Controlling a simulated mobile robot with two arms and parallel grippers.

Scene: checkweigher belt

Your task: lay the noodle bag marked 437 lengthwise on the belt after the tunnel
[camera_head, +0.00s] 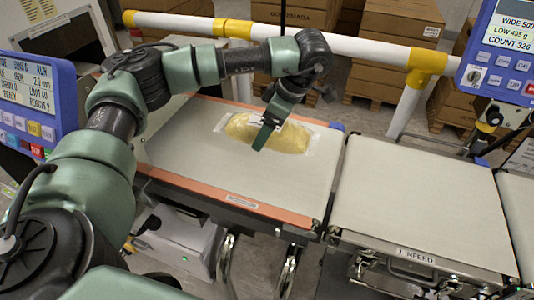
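A yellow noodle bag (290,138) in clear wrap lies flat on the grey belt (200,160) with orange edging. Its long side runs roughly left to right in the picture; no number on it can be read. My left gripper (262,140) points down over the bag's middle, hiding part of it. Whether its fingers touch the bag or are closed on it cannot be told, as they overlap in this view. My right gripper is not in view. No tunnel can be clearly made out.
Another belt section (420,200), labelled INFEED, stands to the right past a narrow gap and is bare. A white and yellow rail (330,47) runs behind. Display boxes stand at left (30,100) and upper right (505,50). Cartons (395,65) are stacked at the back.

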